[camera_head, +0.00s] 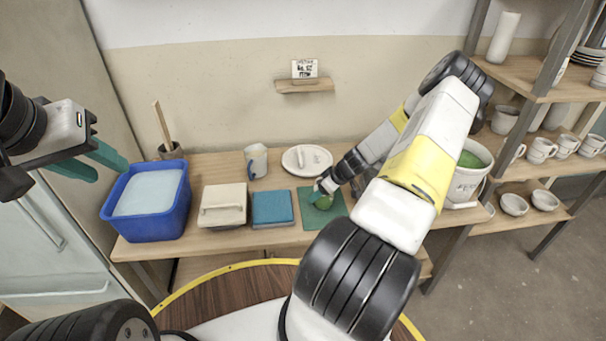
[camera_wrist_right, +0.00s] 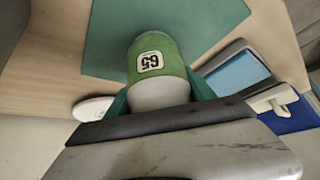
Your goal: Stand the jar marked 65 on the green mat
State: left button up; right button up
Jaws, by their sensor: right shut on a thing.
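The jar marked 65 (camera_wrist_right: 156,58) has a green part with a white label and a pale part near my gripper. The label shows upside down in the right wrist view. My right gripper (camera_wrist_right: 160,96) is shut on the jar, one teal finger on each side. In the head view the jar (camera_head: 323,202) is at the green mat (camera_head: 312,217); the mat also shows in the wrist view (camera_wrist_right: 105,40). I cannot tell whether the jar touches the mat. My left gripper (camera_head: 92,163) is open and empty, at the left, away from the mat.
Behind are a mug (camera_head: 256,162) and a white plate (camera_head: 300,158). A bucket of green glaze (camera_head: 466,180) stands at right, beside my right arm.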

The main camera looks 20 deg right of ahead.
jog(key=shift+f, duration=0.15)
jog(key=o, duration=1.8)
jog(key=shift+c, duration=0.2)
